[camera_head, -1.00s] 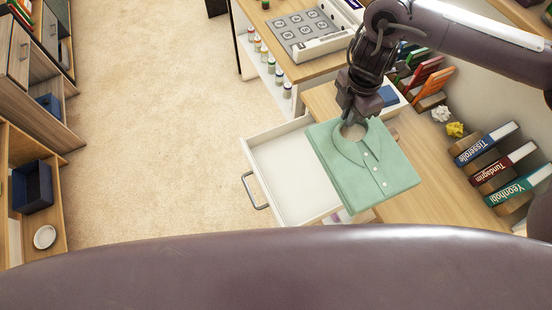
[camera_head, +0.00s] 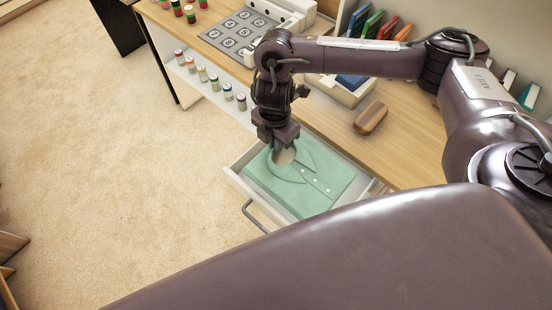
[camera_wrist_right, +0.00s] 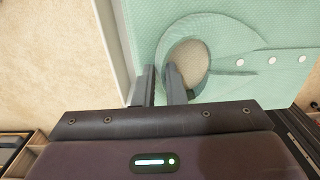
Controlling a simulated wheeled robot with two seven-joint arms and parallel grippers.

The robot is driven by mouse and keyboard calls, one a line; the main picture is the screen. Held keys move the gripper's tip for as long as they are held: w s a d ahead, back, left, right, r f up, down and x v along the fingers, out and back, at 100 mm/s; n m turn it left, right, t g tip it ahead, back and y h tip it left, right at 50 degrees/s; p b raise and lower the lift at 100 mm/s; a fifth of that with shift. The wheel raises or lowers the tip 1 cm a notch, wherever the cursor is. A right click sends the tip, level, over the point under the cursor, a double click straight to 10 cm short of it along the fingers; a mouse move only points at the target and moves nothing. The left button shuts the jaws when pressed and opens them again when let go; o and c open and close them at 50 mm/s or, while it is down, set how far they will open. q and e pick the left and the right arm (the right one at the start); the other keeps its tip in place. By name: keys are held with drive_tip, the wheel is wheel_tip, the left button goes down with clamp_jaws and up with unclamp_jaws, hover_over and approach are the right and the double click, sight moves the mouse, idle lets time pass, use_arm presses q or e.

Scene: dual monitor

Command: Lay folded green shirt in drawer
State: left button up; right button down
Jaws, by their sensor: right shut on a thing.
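The folded green shirt (camera_head: 318,184) lies flat over the open drawer (camera_head: 237,177), its collar toward my right gripper and its buttons facing up. In the head view it sits within the drawer's outline; I cannot tell whether it rests on the bottom. My right gripper (camera_head: 279,147) is shut on the shirt at the collar. The right wrist view shows its two fingers (camera_wrist_right: 164,88) at the collar edge of the shirt (camera_wrist_right: 210,20). The drawer's white wall (camera_wrist_right: 113,40) runs beside the shirt there. My left gripper is not in view.
The drawer's grey handle (camera_head: 255,216) faces the carpet. The wooden desk top (camera_head: 410,150) holds a brown block (camera_head: 371,117). A white shelf with several small jars (camera_head: 214,80) stands beyond the drawer. Open carpet (camera_head: 100,150) lies to the left.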

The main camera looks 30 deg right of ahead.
wheel_tip(320, 180, down, 4)
drive_tip(key=shift+f+b, duration=0.25)
drive_tip(key=shift+b, duration=0.4)
drive_tip(key=shift+f+b, duration=1)
drive_tip(key=shift+f, duration=1)
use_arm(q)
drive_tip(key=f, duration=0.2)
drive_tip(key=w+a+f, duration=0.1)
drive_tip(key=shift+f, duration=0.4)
use_arm(e)
drive_tip(key=shift+r, duration=0.1)
drive_tip(key=c, duration=1.5)
unclamp_jaws()
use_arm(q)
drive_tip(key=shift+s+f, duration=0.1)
